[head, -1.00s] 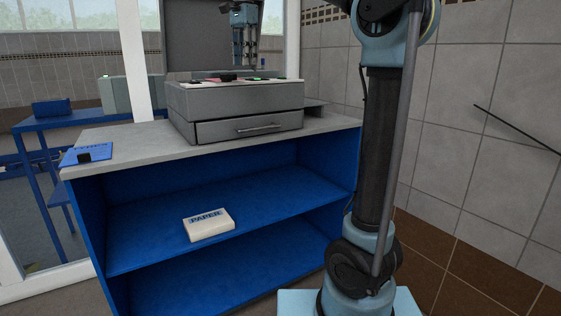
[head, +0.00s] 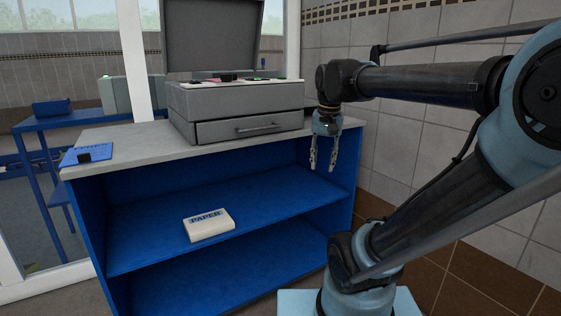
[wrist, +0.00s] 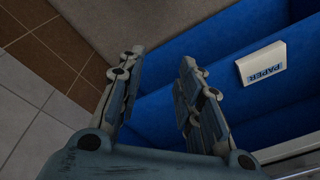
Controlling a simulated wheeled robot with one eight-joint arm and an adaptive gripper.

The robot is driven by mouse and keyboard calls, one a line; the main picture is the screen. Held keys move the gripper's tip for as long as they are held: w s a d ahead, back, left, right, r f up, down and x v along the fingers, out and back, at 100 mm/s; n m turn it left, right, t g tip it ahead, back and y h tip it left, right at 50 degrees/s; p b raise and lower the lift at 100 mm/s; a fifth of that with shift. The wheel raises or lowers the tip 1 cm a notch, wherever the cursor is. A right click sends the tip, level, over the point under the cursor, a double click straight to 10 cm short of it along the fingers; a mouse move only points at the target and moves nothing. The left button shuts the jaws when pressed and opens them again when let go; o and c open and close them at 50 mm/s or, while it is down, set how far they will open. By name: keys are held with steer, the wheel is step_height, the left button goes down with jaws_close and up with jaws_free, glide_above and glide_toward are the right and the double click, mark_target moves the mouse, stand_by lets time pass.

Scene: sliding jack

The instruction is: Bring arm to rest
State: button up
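My gripper (head: 323,154) hangs at the end of my bent arm, fingers pointing down, near the right end of the blue cabinet (head: 86,192). Its two fingers are apart with nothing between them. In the wrist view my gripper (wrist: 160,75) also shows spread, empty fingers. It touches nothing that I can make out.
A grey machine (head: 240,105) with a drawer and raised lid stands on the countertop (head: 120,141). A blue pad (head: 88,154) lies at the counter's left. A white PAPER pack (head: 208,224) lies on the upper shelf. A tiled wall (head: 440,140) stands to the right.

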steer(key=s+d+f+n, duration=0.1)
steer(key=s+d+f, duration=0.2)
steer(key=f, duration=0.6)
steer(key=s+d+f+n, duration=0.2)
steer(key=s+d+f, duration=0.1)
steer(key=s+f, duration=0.4)
step_height(320, 180, down, 3)
steer(key=shift+s+r+t, duration=0.1)
steer(key=shift+s+t, duration=0.1)
steer(key=shift+t, duration=0.1)
steer(key=shift+w+f, duration=0.25)
steer(key=shift+w, duration=0.2)
